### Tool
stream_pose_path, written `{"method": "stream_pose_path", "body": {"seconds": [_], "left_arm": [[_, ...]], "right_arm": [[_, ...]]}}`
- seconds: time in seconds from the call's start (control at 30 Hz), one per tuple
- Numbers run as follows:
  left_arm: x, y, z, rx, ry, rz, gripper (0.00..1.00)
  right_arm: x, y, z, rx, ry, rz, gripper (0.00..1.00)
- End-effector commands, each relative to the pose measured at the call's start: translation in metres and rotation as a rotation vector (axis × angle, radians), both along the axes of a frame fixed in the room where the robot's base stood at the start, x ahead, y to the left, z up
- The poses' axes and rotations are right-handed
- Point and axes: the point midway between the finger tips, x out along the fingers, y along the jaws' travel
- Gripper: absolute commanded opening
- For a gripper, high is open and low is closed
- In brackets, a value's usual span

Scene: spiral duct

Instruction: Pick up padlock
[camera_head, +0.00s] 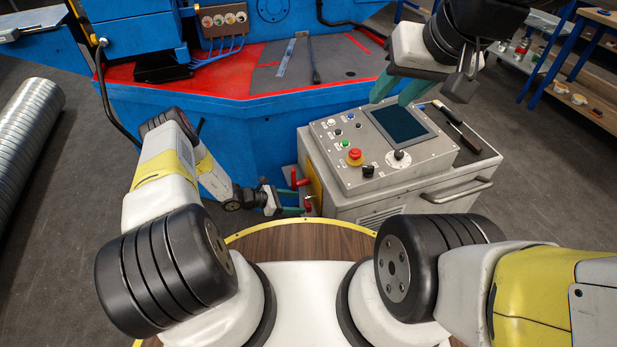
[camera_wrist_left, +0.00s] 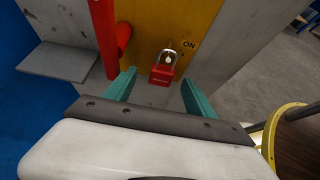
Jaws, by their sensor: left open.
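A small red padlock (camera_wrist_left: 161,75) with a silver shackle hangs on the yellow panel (camera_wrist_left: 150,40) of the grey control cabinet, just below the ON mark. In the left wrist view its body appears between the teal fingertips of my left gripper (camera_wrist_left: 158,88), which is open. I cannot tell whether the fingers touch it. In the head view my left gripper (camera_head: 302,198) is at the cabinet's left side, and the padlock is hard to make out there. My right gripper (camera_head: 398,92) has its teal fingers apart, empty, above the cabinet's screen.
A red lever handle (camera_wrist_left: 108,38) stands left of the padlock, close to the left finger. A grey ledge (camera_wrist_left: 58,62) juts out further left. The control cabinet (camera_head: 410,188) has a screen, buttons and a front handle. The blue machine (camera_head: 240,130) stands behind.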

Motion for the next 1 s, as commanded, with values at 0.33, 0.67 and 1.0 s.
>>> {"method": "stream_pose_path", "body": {"seconds": [0.33, 0.67, 1.0], "left_arm": [[0.006, -0.038, -0.018, 0.000, -0.001, -0.005, 0.64], [0.012, -0.050, -0.026, 0.001, -0.001, -0.002, 0.64], [0.012, -0.050, -0.025, 0.001, -0.001, -0.002, 0.01]], "right_arm": [[0.000, 0.000, 0.000, 0.000, 0.000, 0.000, 0.36], [0.000, 0.000, 0.000, 0.000, 0.000, 0.000, 0.36], [0.000, 0.000, 0.000, 0.000, 0.000, 0.000, 0.36]]}}
